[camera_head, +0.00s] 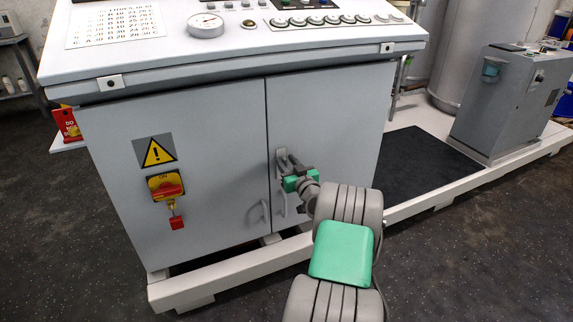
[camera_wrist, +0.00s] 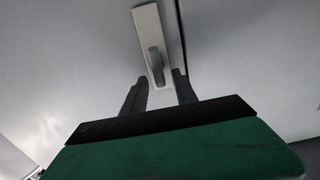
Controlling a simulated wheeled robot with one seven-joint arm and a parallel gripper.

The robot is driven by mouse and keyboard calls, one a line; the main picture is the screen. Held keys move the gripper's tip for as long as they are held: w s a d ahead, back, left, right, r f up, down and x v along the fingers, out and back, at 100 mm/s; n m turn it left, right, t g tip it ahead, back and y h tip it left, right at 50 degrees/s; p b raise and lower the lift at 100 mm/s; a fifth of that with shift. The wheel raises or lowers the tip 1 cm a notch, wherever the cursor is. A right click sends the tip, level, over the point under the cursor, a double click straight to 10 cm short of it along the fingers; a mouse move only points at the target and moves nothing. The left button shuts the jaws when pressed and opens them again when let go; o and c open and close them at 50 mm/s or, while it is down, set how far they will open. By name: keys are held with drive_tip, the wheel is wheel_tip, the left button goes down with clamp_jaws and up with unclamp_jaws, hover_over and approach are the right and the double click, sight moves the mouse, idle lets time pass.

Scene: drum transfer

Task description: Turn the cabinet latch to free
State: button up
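The cabinet latch (camera_wrist: 156,66) is a grey lever on a pale upright plate (camera_wrist: 146,20), set beside the gap between the two cabinet doors. In the wrist view the lever hangs roughly along the plate, slightly tilted. My gripper (camera_wrist: 160,77) is open, with its two dark fingertips on either side of the lever's lower end. I see gaps beside the lever; whether a finger touches it I cannot tell. In the head view my gripper (camera_head: 296,168) is at the door, partly covering the latch (camera_head: 281,159).
The grey cabinet (camera_head: 215,130) has a warning sign (camera_head: 156,151) and a red-yellow switch (camera_head: 166,187) with a red tag on its left door. A sloping control panel (camera_head: 240,45) overhangs the doors. A white base rail (camera_head: 225,275) runs along the floor.

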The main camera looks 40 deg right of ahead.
clamp_jaws()
drive_tip(key=shift+m, duration=0.3)
idle(0.5)
drive_tip(key=m, duration=0.3)
drive_tip(key=shift+s+d, duration=0.1)
drive_tip(key=shift+d, duration=0.2)
drive_tip(key=m, duration=0.3)
drive_tip(key=shift+s+d+f+m, duration=0.1)
drive_tip(key=shift+d+f+m, duration=0.05)
drive_tip(key=shift+d+m, duration=0.2)
drive_tip(key=m, duration=0.1)
drive_tip(key=m+p, duration=0.1)
drive_tip(key=m, duration=0.1)
drive_tip(key=m+p, duration=0.1)
drive_tip(key=m, duration=0.1)
drive_tip(key=shift+s+d+f+m, duration=0.1)
drive_tip(key=shift+d+f+m, duration=0.15)
drive_tip(key=shift+f, duration=0.1)
drive_tip(key=m, duration=0.2)
drive_tip(key=f+m+p, duration=0.1)
drive_tip(key=m, duration=0.2)
drive_tip(key=shift+d, duration=0.1)
